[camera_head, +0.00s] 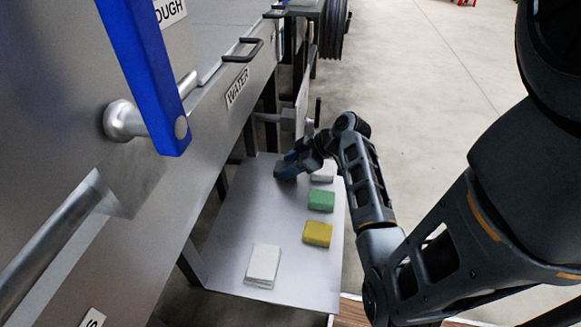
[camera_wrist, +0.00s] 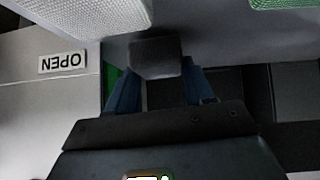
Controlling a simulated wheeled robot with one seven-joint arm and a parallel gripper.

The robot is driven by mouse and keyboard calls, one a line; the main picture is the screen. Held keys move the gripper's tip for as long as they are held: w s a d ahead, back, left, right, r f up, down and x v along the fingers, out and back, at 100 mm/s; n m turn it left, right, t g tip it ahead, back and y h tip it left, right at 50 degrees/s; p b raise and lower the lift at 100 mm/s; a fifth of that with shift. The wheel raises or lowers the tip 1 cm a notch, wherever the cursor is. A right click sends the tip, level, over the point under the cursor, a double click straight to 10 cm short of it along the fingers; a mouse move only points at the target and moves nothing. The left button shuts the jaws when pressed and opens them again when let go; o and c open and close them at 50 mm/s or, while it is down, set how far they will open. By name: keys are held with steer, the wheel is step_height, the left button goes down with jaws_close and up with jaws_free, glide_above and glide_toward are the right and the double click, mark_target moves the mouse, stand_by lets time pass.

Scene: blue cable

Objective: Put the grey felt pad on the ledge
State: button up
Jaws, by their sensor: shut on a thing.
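My gripper (camera_head: 288,166) is low over the far left part of a grey metal shelf (camera_head: 240,228), which looks like the ledge. In the wrist view, the blue fingers of my gripper (camera_wrist: 158,70) are on either side of a small dark grey block, the grey felt pad (camera_wrist: 155,56). They are shut on it. In the head view the pad is hidden or too small to tell from the fingers. I cannot tell whether the pad touches the shelf.
A pale pad (camera_head: 322,175), a green pad (camera_head: 321,200), a yellow pad (camera_head: 317,233) and a larger white pad (camera_head: 263,264) lie on the shelf. A metal cabinet marked WATER (camera_head: 237,87) stands along its left. The shelf's middle left is bare.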

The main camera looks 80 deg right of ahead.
steer(key=shift+f, duration=0.35)
steer(key=shift+f, duration=0.1)
steer(key=o, duration=1.1)
steer(key=v, duration=1.2)
